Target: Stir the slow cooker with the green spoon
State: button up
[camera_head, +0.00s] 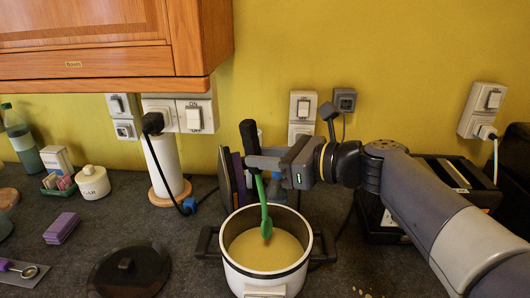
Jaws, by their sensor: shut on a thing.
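The slow cooker (241,275) is a white pot with a dark rim and dark side handles, standing uncovered on the dark counter. A yellowish liquid (275,254) fills much of it. The green spoon (264,208) hangs bowl-down over the pot, and its bowl overlaps the liquid in the picture; I cannot tell whether it touches the surface. My gripper (256,163) is above the pot, shut on the spoon's upper part. The fingers partly hide the spoon there, and a dark handle end shows above them.
A dark round lid (128,272) lies left of the pot. A paper towel roll (164,165) and dark upright boards (232,180) stand behind. A white jar (93,183), purple sponges (62,228) and a measuring spoon (22,269) are further left. A dark appliance (455,172) stands behind my arm.

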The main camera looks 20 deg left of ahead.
jog(key=shift+f+b, duration=3.2)
jog(key=shift+f, duration=1.75)
